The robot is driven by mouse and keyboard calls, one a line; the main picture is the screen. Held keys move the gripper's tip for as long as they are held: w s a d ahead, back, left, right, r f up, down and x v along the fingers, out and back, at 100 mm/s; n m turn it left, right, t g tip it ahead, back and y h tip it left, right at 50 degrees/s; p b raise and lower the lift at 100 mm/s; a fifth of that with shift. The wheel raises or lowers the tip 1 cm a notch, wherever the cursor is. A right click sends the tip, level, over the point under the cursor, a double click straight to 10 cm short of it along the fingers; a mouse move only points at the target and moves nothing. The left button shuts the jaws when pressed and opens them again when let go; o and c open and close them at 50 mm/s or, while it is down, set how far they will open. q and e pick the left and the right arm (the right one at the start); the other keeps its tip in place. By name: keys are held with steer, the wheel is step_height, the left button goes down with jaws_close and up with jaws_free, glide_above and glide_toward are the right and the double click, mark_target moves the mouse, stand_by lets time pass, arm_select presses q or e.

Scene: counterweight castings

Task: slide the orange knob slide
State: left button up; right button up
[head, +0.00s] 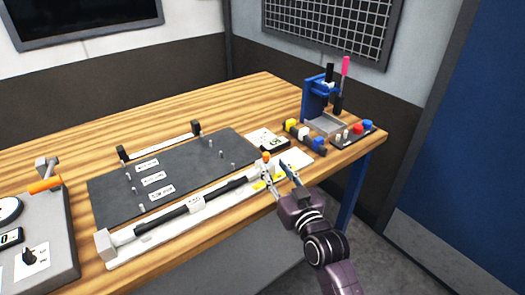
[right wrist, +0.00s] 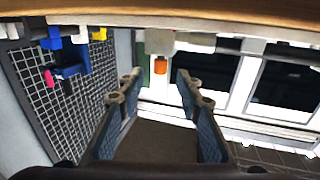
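The orange knob (head: 266,156) stands at the right end of a long white rail (head: 150,252) along the front of the table. A black rod (head: 190,208) with a white label runs along this rail. In the right wrist view the orange knob (right wrist: 160,65) hangs from a light block, as that picture is upside down. My right gripper (head: 277,166) is open just beside the knob at the table's front edge. In the right wrist view the fingers (right wrist: 157,79) are apart, with the knob showing in the gap beyond the tips. Nothing is held. My left gripper is not in view.
A dark plate (head: 185,175) with pins and labels lies behind the rail. Coloured blocks (head: 303,134) and a blue stand (head: 316,97) are at the right. A grey panel (head: 45,215) with an orange-handled lever is at the left. Bare wood shows at the back.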

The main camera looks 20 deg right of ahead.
mark_target(267, 158)
steer(key=w, duration=0.4)
steer(key=shift+w+a+r+p, duration=0.2)
steer(key=shift+w+p, duration=0.1)
steer(key=shift+w, duration=0.1)
steer(key=shift+w+a+f, duration=0.1)
steer(key=shift+w, duration=0.65)
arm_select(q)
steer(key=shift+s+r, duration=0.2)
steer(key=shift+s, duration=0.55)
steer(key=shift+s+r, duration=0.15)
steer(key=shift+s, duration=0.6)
arm_select(e)
jaws_close()
